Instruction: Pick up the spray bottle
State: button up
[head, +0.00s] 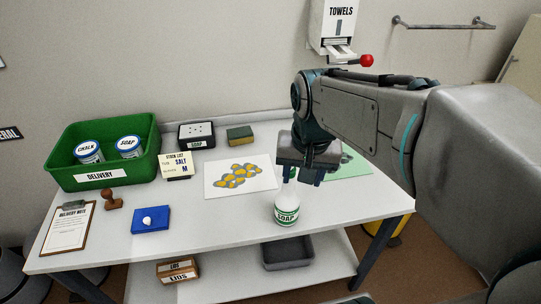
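The spray bottle, a white bottle (287,211) with a green-and-white label, stands upright near the front edge of the table, right of its middle. My gripper (300,177) points down at the top of the bottle and covers most of its head. A bit of green shows between the fingers. The fingers look apart, but I cannot tell whether they touch the bottle.
A white table (235,225) holds a paper with yellow shapes (240,176), a blue block (151,220), a stamp (112,199), a clipboard (69,228) and a green delivery crate (140,183). A green mat (352,168) lies right of my gripper. A grey tray (288,252) sits below.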

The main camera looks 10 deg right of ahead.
jog(key=w+r+m+g+p, duration=0.2)
jog(key=w+r+m+p, duration=0.3)
jog(key=w+r, duration=0.45)
jog(key=shift+m, duration=0.7)
jog(key=f, duration=0.7)
jog(key=shift+s+a+f, duration=0.3)
jog(key=shift+s, duration=0.1)
jog(key=shift+d+f+p, duration=0.2)
jog(key=shift+f+p, duration=0.2)
jog(key=shift+f, duration=2.3)
grip_shut()
jog(key=shift+r, duration=0.1)
